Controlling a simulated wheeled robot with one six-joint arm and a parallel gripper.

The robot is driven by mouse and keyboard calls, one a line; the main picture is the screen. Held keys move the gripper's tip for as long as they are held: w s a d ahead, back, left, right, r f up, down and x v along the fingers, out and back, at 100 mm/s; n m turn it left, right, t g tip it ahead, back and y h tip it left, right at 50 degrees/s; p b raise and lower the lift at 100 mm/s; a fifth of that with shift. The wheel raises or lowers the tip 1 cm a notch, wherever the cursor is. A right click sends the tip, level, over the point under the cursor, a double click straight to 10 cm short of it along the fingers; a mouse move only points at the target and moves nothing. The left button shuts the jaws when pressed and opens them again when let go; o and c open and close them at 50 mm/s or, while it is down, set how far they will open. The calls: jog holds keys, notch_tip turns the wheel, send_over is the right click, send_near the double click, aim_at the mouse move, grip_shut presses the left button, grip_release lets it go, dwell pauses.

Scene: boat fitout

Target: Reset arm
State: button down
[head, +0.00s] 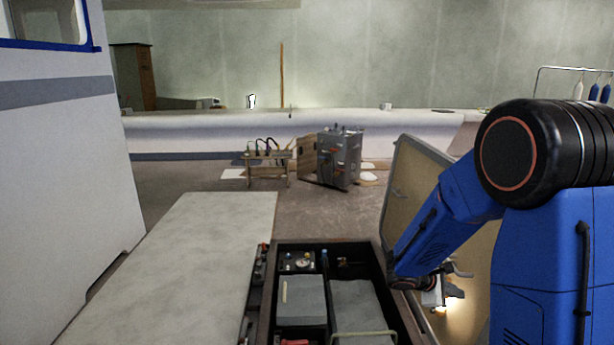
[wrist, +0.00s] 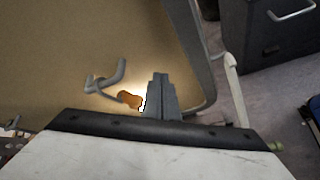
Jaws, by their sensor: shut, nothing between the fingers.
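My blue arm comes in from the right in the head view and reaches down beside the open case (head: 383,275). My gripper (head: 440,299) hangs low at the case's right side, in front of a tan panel (head: 405,185); a bright glow lies beside it. In the wrist view my gripper (wrist: 160,85) shows as grey fingers close together, shut with nothing held. A bent grey hook (wrist: 110,80) and an orange piece (wrist: 130,98) appear just left of the fingers, against the tan panel. I cannot tell whether the fingers touch them.
The case holds grey blocks (head: 302,300) and small parts. A pale flat surface (head: 190,265) lies left of it. Farther back stand a small rack (head: 268,165) with cables and a grey box unit (head: 345,158). A dark cabinet (wrist: 270,40) with a handle is at the wrist view's upper right.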

jog(key=s+a+r+m+g+y, duration=0.1)
jog(key=s+a+r+m+y, duration=0.1)
jog(key=s+r+m, duration=0.45)
jog(key=s+a+r+m+g+y, duration=0.1)
jog(key=s+r+y, duration=0.15)
jog(key=s, duration=0.75)
jog(key=s+a+r+m+t+y, duration=0.2)
jog(key=s+a+r+y, duration=0.1)
jog(key=s+a, duration=0.3)
jog(key=s+a+r+m+t+y, duration=0.1)
jog(key=s+a+r+m+y, duration=0.2)
jog(key=s+a, duration=0.3)
jog(key=shift+s+a+t, duration=0.35)
jog(key=shift+s+t, duration=0.05)
jog(key=shift+s, duration=0.9)
jog(key=shift+r+y, duration=0.1)
jog(key=shift+y, duration=0.15)
